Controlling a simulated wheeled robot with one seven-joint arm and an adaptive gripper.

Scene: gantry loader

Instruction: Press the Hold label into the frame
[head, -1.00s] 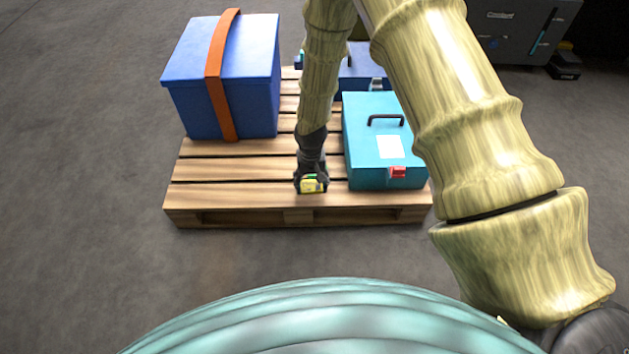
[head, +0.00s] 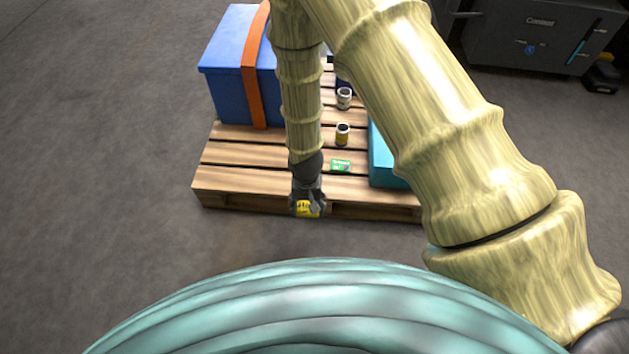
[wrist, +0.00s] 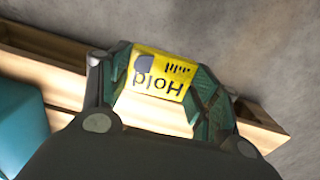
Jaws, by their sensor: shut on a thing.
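The Hold label is a yellow plate with black print. In the wrist view the Hold label (wrist: 158,82) sits between the two fingers of my gripper (wrist: 155,92), its text upside down to the camera. In the head view my gripper (head: 308,207) holds the Hold label (head: 306,209) by the pallet's front edge, with the floor beyond it. My gripper is shut on the label. A green label (head: 341,166) lies on the pallet behind it, to the right. I cannot make out the frame in either view.
The wooden pallet (head: 250,180) carries a blue box (head: 227,75) with an orange strap, two small cans (head: 342,134) and a teal case (head: 385,160) partly hidden by my arm. A dark cabinet (head: 530,40) stands at the back right. The floor at left is clear.

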